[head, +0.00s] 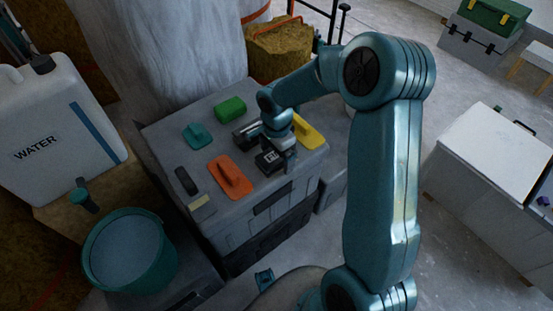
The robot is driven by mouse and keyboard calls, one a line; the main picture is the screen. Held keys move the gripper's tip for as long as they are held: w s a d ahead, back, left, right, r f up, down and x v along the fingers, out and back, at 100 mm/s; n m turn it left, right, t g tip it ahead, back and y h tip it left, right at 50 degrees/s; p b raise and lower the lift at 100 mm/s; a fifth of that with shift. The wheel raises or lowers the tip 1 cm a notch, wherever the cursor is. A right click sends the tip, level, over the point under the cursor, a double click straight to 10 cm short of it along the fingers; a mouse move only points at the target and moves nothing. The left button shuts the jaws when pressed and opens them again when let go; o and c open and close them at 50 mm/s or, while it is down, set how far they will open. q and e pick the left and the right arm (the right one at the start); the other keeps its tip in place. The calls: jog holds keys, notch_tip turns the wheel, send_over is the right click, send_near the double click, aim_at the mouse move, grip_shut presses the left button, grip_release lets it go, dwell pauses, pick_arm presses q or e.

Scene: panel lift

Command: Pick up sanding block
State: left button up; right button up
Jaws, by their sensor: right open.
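Several hand tools lie on top of a grey case (165,135). A dark, rounded block (186,181) lies near its left edge and could be the sanding block, but I cannot tell for sure. An orange float with a raised handle (231,176) lies to the right of it. My right gripper (256,147) is open above the case, between the orange float and a yellow tool (308,133). Its dark jaws point down and left, and I see nothing held between them. My arm partly hides the yellow tool. My left gripper is not in view.
A teal handled tool (197,136), a green block (230,109) and a small tan piece (202,204) also lie on the case. A white water container (55,130) and a teal bucket (130,255) stand left. A white-topped chest (495,150) stands right, past open floor.

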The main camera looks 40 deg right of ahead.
jog(key=shift+f, duration=0.1)
jog(key=shift+c, duration=0.3)
jog(key=c, duration=1.2)
jog(key=shift+o, duration=0.2)
notch_tip(320, 180, up, 20)
jog(key=p, duration=0.5)
